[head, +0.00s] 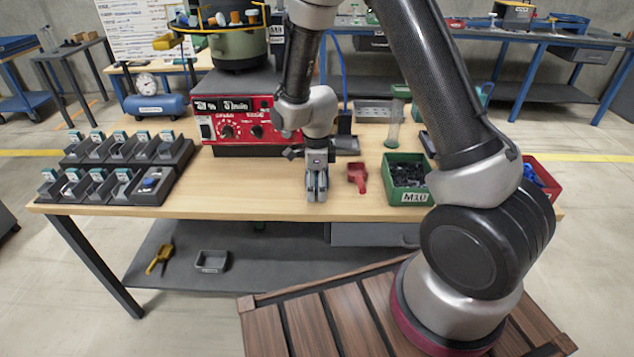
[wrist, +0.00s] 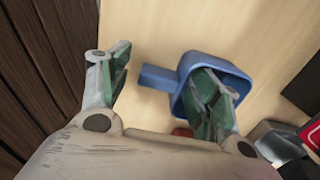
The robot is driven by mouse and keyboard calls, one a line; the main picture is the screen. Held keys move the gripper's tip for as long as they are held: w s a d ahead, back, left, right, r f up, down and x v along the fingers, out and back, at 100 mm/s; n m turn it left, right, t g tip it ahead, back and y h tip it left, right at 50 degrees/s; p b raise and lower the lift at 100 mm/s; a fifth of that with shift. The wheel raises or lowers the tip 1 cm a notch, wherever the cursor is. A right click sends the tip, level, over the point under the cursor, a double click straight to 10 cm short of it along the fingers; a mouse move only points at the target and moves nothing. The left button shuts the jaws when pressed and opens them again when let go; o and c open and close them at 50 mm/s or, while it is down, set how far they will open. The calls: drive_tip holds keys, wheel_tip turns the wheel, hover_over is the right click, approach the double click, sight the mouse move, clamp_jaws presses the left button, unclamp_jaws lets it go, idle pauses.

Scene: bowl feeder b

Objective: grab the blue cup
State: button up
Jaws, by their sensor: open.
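The blue cup (wrist: 232,70) is a square, open-topped scoop with a short handle (wrist: 158,77) pointing left in the wrist view. My gripper (wrist: 168,66) is open, with its green-padded fingers apart. The handle lies in the gap between them. The right finger overlaps the cup's open mouth; I cannot tell whether it is inside the cup or above it. In the head view my gripper (head: 317,194) points down low over the front middle of the table, and it hides most or all of the cup there.
A red scoop (head: 357,177) lies just right of my gripper. A green bin (head: 405,197) of dark parts is further right. A red-fronted feeder controller (head: 235,125) stands behind, and dark racks (head: 125,150) stand left. The tabletop left of my gripper (head: 235,185) is clear.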

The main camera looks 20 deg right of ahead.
drive_tip(key=c, duration=1.2)
drive_tip(key=shift+r, duration=0.1)
